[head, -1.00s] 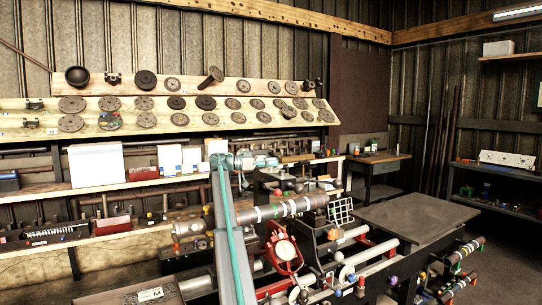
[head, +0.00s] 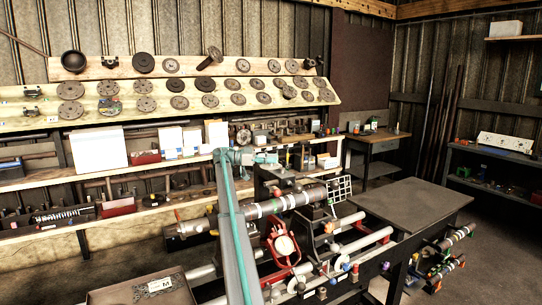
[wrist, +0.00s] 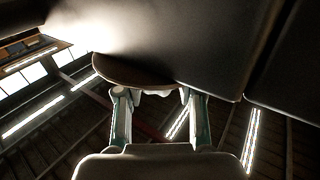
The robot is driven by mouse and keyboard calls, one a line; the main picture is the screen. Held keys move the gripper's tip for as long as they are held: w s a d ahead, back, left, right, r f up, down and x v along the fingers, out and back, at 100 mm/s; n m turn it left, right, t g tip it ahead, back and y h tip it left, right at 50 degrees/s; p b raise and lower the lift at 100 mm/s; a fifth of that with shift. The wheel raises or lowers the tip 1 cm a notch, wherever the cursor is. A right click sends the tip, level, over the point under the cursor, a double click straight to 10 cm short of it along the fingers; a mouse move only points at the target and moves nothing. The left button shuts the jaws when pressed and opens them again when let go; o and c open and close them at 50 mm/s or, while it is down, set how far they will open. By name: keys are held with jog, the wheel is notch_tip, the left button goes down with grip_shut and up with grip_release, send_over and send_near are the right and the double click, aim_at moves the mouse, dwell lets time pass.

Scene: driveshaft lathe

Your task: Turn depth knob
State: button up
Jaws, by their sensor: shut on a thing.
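In the wrist view my gripper (wrist: 157,100) has its two teal fingers closed at the brown rounded rim of a dark thing, which I take to be the depth knob (wrist: 135,72). Its face is dark and seen at a steep angle, so its turn cannot be read. In the head view my grey and teal arm rises across the middle in front of the lathe (head: 290,200). My fingertips and the held knob cannot be made out there. A small red knob (head: 277,193) shows on the lathe just right of my arm.
A red round-framed part (head: 281,243) and pale rails lie on the lathe right of my arm. A dark flat table (head: 415,205) stands to the right. Shelves with boxes and a rack of gear discs (head: 145,103) line the back wall. Large dark surfaces crowd the wrist view's upper right.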

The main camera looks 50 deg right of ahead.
dwell(0.3)
jog(key=o, duration=1.2)
jog(key=shift+c, duration=0.2)
jog(key=h+b, duration=0.1)
jog(key=b, duration=0.4)
jog(key=shift+f+n+t, duration=0.3)
jog(key=shift+f+t, duration=0.1)
jog(key=n+t+h+b, duration=0.2)
jog(key=b, duration=0.7)
jog(key=h+b, duration=0.1)
jog(key=b, duration=0.1)
jog(key=shift+s+n+t+b, duration=0.1)
jog(key=shift+n+t+b, duration=0.25)
jog(key=shift+n+t, duration=0.05)
